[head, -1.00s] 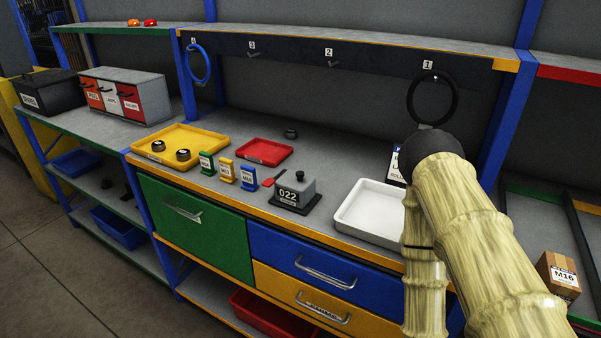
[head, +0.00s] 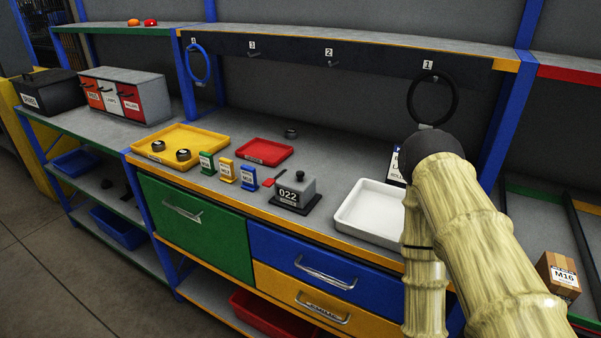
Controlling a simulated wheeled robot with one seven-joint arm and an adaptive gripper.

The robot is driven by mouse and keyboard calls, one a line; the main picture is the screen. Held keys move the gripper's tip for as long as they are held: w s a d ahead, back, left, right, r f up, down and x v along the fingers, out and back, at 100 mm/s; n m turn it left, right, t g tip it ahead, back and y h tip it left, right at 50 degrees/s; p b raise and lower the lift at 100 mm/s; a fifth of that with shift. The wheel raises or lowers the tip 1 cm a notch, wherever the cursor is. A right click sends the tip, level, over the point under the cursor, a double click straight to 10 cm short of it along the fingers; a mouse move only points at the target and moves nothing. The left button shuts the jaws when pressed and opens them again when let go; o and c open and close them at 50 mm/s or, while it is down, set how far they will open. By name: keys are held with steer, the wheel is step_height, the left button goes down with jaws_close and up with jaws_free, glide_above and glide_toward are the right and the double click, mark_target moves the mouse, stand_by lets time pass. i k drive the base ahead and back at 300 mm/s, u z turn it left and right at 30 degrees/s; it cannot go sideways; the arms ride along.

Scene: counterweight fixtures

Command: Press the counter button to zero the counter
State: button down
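The counter (head: 296,191) is a grey box on a dark base near the front edge of the bench, and its display reads 022. A black round knob (head: 300,175) sits on its top, and a red lever or tab (head: 271,182) sticks out at its left side. I cannot tell for sure which part is the counter button. My arm, with a wood-like pattern, fills the right of the head view, to the right of the counter and apart from it. My gripper is not visible.
A white tray (head: 346,222) lies right of the counter. Green, yellow and blue labelled holders (head: 249,179) stand close on its left. A red tray (head: 264,142) and a yellow tray (head: 205,137) with black round pieces lie further left. Rings hang from the rear rail (head: 290,49).

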mark_target(299, 174)
steer(key=k, duration=0.5)
steer(key=u, duration=2)
steer(key=i, duration=1.55)
steer(key=z, duration=2.45)
